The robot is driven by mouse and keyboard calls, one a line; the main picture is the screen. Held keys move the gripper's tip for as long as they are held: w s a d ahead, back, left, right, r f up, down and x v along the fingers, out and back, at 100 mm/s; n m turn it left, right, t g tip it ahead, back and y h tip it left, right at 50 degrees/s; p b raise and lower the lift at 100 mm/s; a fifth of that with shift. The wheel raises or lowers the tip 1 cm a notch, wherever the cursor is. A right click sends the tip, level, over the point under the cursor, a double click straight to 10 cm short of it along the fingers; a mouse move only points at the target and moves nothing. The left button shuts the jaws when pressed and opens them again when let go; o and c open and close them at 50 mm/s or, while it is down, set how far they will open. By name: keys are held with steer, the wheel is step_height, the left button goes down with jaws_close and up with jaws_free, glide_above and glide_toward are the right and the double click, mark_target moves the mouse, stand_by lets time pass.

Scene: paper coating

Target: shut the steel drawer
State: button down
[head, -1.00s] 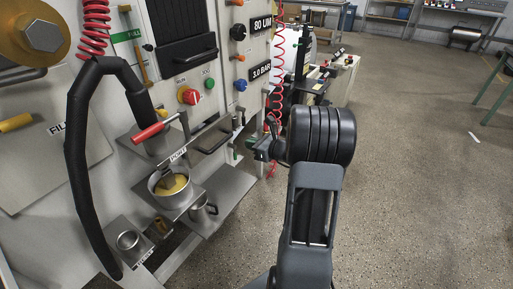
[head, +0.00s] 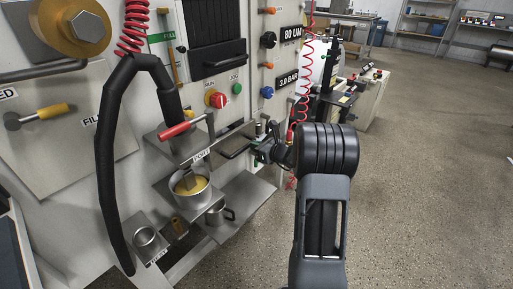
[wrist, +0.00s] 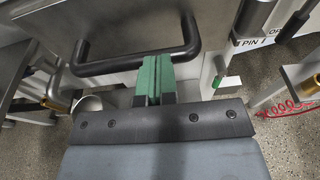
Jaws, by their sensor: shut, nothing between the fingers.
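The steel drawer (wrist: 125,22) fills the top of the wrist view as a grey metal front. Its black bar handle (wrist: 130,61) runs across that front. In the head view the handle (head: 236,147) stands out from the machine just left of my gripper (head: 258,153). My gripper also shows in the wrist view (wrist: 154,62), with its green fingers shut and empty. The fingertips are at the handle's bar, right of its middle. I cannot tell whether they touch it. How far the drawer stands out is hard to see.
A steel shelf (head: 245,203) juts out below the drawer. A red hose (head: 303,90) hangs behind my gripper. The floor on the right is clear.

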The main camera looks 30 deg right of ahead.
mark_target(241, 139)
steer(key=x, duration=0.4)
steer(key=shift+r, duration=0.35)
steer(key=shift+w+a+r, duration=0.15)
steer(key=shift+w+r, duration=0.05)
steer(key=shift+w, duration=0.05)
steer(key=shift+r, duration=0.1)
